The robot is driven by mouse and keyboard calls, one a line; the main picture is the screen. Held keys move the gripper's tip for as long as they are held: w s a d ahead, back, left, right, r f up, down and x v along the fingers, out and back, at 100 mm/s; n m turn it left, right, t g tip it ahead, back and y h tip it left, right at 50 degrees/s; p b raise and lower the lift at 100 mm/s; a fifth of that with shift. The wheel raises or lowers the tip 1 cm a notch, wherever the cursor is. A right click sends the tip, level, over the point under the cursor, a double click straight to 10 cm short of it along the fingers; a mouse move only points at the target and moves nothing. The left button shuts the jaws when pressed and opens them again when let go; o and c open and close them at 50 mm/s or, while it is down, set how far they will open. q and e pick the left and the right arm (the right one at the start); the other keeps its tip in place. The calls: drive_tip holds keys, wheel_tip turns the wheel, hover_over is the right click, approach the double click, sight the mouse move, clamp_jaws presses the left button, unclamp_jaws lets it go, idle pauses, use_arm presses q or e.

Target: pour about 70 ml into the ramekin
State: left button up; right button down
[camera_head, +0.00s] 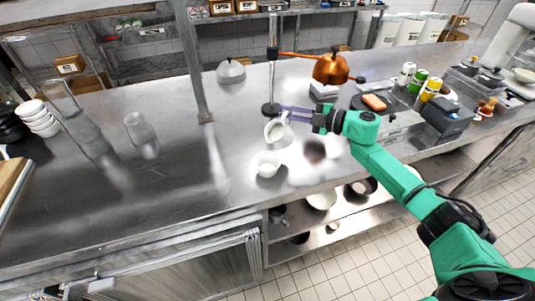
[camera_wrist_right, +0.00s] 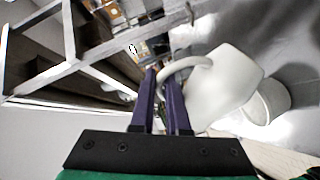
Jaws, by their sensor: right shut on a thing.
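A white jug (camera_head: 281,134) is held in the air over the steel counter, tilted, with its handle toward my right gripper (camera_head: 287,113). The purple fingers are shut on the handle; in the wrist view the fingers (camera_wrist_right: 163,80) close around the handle loop beside the white jug body (camera_wrist_right: 222,88). A white ramekin (camera_head: 267,168) stands upright on the counter just below the jug; it also shows in the wrist view (camera_wrist_right: 271,101), beside and partly behind the jug. I cannot see any liquid or a stream. My left gripper is out of view.
A black-based stand (camera_head: 271,109) rises just behind the jug. Glasses (camera_head: 139,127) and stacked white bowls (camera_head: 37,118) stand at left. The counter left of the ramekin is clear.

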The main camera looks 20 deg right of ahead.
sight(280, 121)
drive_tip(key=shift+s+a+f+n, duration=0.1)
drive_tip(key=shift+s+a+n, duration=0.1)
drive_tip(key=shift+n, duration=0.1)
drive_tip(key=shift+a, duration=0.15)
drive_tip(key=shift+s+a+n+h+b, duration=0.3)
drive_tip(key=shift+n+b, duration=0.35)
drive_tip(key=shift+n, duration=0.15)
drive_tip(key=shift+a+f, duration=0.1)
drive_tip(key=shift+s+n, duration=0.1)
drive_tip(key=shift+n, duration=0.2)
drive_tip(key=shift+s+a+r+n+b, duration=0.35)
drive_tip(key=shift+a+r+n, duration=0.2)
drive_tip(key=shift+n, duration=0.15)
drive_tip(key=shift+s+h, duration=0.1)
drive_tip(key=shift+h, duration=0.2)
drive_tip(key=shift+s+a+f+n+b, duration=0.3)
drive_tip(key=shift+a+n+b, duration=0.1)
drive_tip(key=shift+n+b, duration=0.3)
drive_tip(key=shift+s+a+r+n+t+h+p, duration=0.3)
drive_tip(key=shift+s+a+r+n+p, duration=0.1)
drive_tip(key=shift+a+n+p, duration=0.15)
idle(0.6)
